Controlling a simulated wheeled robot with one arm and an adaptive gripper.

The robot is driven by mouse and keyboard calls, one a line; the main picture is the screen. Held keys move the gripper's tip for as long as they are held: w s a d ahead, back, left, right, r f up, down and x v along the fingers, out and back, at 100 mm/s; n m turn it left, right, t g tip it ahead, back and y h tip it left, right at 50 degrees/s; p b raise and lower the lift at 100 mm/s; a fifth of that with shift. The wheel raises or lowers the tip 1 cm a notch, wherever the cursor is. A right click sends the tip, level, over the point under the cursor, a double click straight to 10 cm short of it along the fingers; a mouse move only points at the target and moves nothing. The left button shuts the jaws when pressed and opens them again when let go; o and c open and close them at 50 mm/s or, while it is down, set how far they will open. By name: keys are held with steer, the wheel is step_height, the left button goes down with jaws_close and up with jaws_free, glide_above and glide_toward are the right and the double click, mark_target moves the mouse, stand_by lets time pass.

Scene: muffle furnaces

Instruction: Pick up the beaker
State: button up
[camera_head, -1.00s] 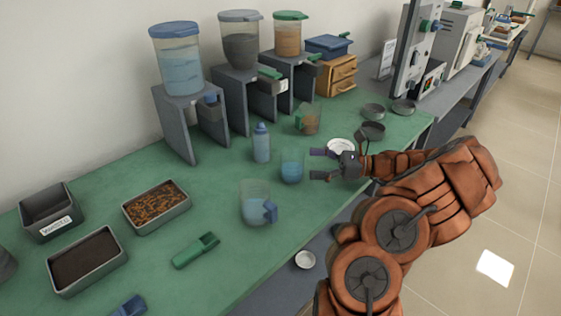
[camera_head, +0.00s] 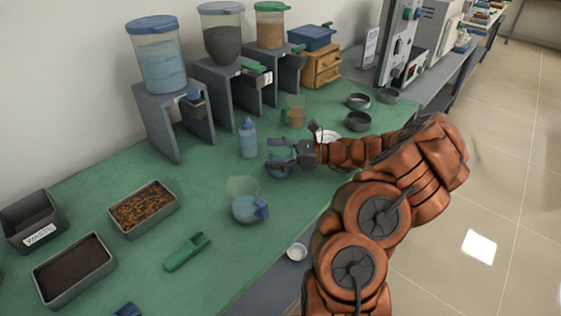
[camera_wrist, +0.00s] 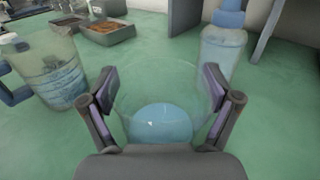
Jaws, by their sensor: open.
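The beaker (camera_wrist: 162,112) is a clear glass vessel with light blue liquid in its lower part. It stands upright on the green table. In the wrist view my gripper (camera_wrist: 163,105) is open, with one finger at each side of the beaker and the glass between them. In the head view my gripper (camera_head: 281,154) reaches in from the right at the beaker (camera_head: 279,171), and its fingers hide part of the glass. I cannot tell whether either finger touches it.
A blue-handled jug (camera_head: 245,207) and a blue bottle (camera_head: 248,138) stand close by; the jug (camera_wrist: 52,75) and bottle (camera_wrist: 221,52) flank the beaker in the wrist view. A green scoop (camera_head: 186,252) lies nearer. Dispensers (camera_head: 157,60) line the wall. A white dish (camera_head: 328,136) lies behind my gripper.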

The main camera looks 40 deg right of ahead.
jaws_close()
stand_by(0.8)
